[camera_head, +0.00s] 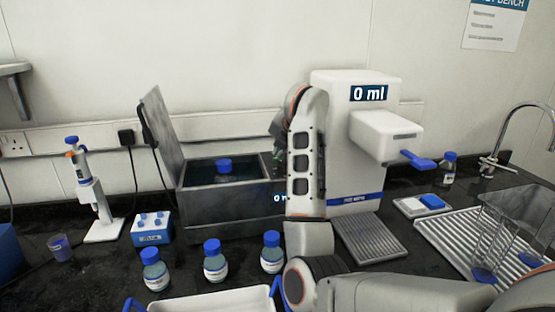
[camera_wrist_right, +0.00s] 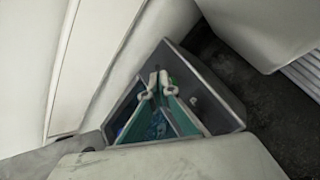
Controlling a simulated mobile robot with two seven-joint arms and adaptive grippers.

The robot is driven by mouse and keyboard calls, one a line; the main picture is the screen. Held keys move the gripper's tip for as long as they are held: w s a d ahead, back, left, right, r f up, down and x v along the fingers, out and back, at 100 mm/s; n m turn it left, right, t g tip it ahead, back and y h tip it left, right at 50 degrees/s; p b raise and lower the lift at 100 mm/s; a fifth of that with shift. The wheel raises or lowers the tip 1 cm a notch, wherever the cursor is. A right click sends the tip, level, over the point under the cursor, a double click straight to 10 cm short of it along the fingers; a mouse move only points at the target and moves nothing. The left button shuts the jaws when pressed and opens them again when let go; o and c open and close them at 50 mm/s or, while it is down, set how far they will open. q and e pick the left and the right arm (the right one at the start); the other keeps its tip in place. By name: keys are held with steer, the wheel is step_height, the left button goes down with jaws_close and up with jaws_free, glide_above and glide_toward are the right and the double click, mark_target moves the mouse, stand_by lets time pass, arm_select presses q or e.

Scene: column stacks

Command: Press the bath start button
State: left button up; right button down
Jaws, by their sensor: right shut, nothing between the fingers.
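The bath (camera_head: 225,205) is a grey open-topped box with its lid (camera_head: 165,135) raised at the left. It holds bluish water and a blue-capped bottle (camera_head: 224,166). My right arm covers the bath's right end in the head view. My right gripper (camera_wrist_right: 158,86) is shut and empty, its fingertips over the bath in the wrist view; in the head view it is mostly hidden behind my arm. A small green patch (camera_wrist_right: 173,82) shows beside the fingertips; I cannot tell whether it is the start button or whether they touch it. My left gripper is not in view.
A white dispenser (camera_head: 355,90) reading "0 ml" stands right of my arm. Several blue-capped bottles (camera_head: 215,262) and a white tray (camera_head: 215,300) are in front of the bath.

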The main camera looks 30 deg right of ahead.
mark_target(276, 159)
steer(key=shift+s+a+f+b, duration=0.15)
steer(key=shift+f+b, duration=0.25)
steer(key=shift+f, duration=0.35)
stand_by(0.4)
steer(key=shift+r, duration=0.1)
steer(key=shift+w+a+r+p, duration=0.3)
steer(key=shift+w+r, duration=0.1)
steer(key=shift+r, duration=0.05)
steer(key=shift+s+d+r, duration=0.1)
steer(key=shift+d+r, duration=0.05)
steer(key=shift+r, duration=0.05)
steer(key=shift+r+p, duration=0.5)
steer(key=shift+r, duration=0.05)
step_height(276, 159, up, 4)
steer(key=p, duration=0.2)
steer(key=shift+p, duration=0.35)
steer(key=shift+r, duration=0.15)
